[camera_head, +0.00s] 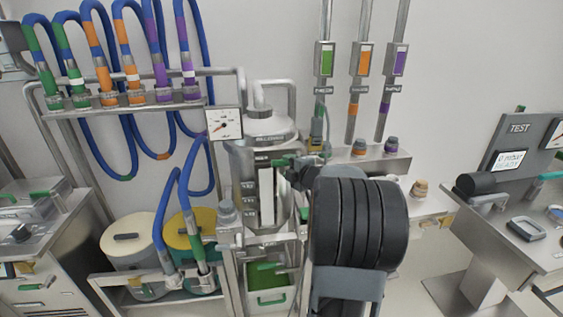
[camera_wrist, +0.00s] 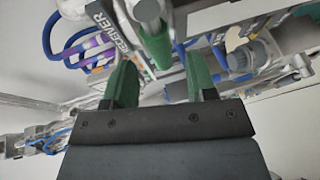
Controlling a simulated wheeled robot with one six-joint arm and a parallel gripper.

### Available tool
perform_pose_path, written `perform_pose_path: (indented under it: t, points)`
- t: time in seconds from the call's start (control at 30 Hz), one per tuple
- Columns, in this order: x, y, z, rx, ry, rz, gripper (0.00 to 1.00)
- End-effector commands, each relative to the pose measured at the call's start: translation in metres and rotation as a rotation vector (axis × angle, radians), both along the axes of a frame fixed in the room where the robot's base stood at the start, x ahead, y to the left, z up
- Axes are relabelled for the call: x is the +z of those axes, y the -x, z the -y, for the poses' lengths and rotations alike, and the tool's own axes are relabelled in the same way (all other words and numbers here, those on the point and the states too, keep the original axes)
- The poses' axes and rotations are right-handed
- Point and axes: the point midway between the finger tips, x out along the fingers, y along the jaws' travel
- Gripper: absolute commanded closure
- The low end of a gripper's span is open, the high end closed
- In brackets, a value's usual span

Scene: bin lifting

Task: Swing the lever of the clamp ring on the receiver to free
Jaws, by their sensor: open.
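The receiver (camera_head: 272,128) is a steel vessel with a domed lid and a loop handle, in the middle of the head view. Its "RECEIVER" label (camera_wrist: 108,30) shows in the wrist view. A green-gripped lever (camera_wrist: 156,47) with a rounded steel end points down toward my gripper (camera_wrist: 160,72). My gripper is open, with one green finger on each side of the lever's line; I cannot tell whether either touches it. In the head view my gripper (camera_head: 295,170) is small and partly hidden by my dark arm at the receiver's front. The clamp ring itself is not clearly seen.
A dial gauge (camera_head: 224,123) stands at the receiver's left. Blue hoses (camera_head: 130,140) hang from a rail further left, above two lidded drums (camera_head: 134,243). A test bench (camera_head: 520,220) is at right.

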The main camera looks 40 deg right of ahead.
Motion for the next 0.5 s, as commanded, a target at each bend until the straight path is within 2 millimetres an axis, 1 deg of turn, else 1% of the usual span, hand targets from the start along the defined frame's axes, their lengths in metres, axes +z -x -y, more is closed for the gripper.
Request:
perform_pose_path:
  t: [0.03,0.2,0.33,0.5]
  points:
    - [-0.001,-0.009,0.000,0.002,-0.002,-0.002,0.48]
    - [-0.005,-0.031,0.001,0.001,-0.001,-0.001,0.48]
    - [-0.007,-0.041,0.002,0.000,-0.001,-0.001,0.48]
    - [-0.008,-0.046,0.002,-0.001,-0.001,0.000,0.48]
